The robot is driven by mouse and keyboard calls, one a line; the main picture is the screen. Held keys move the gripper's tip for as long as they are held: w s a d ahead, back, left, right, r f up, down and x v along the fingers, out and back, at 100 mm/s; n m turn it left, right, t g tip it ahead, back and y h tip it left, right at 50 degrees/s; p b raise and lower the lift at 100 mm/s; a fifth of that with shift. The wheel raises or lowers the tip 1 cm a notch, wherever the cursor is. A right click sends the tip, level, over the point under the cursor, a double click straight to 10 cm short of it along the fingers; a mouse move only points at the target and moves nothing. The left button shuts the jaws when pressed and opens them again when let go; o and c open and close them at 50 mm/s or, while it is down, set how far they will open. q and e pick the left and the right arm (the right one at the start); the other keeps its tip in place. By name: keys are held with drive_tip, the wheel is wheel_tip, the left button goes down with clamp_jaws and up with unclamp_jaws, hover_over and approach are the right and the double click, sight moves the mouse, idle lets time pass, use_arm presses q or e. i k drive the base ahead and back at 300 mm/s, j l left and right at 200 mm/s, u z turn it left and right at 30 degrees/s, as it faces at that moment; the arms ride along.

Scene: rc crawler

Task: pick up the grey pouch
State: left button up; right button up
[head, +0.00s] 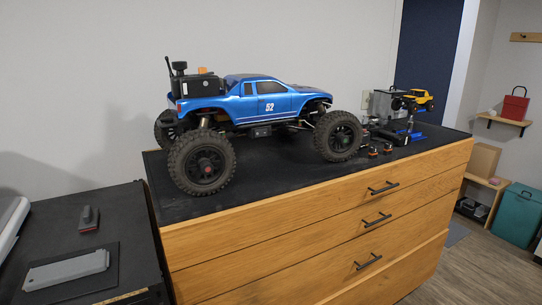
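No grey pouch can be made out for certain. A flat, long grey object (68,272) lies on a dark mat on the black surface at the lower left; I cannot tell whether it is a pouch. A grey box-like thing (383,104) stands at the back right of the black dresser top, partly hidden by small items in front. Neither of my grippers is in view.
A large blue toy truck (262,105) stands on the wooden dresser (330,240). A small yellow vehicle (412,99) sits on a stand at its right. A small dark red-edged object (89,219) lies on the left surface. A teal bin (517,215) stands at far right.

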sight(49, 274)
drive_tip(key=u, duration=1.4)
drive_tip(key=l+z, duration=0.15)
drive_tip(key=z, duration=0.25)
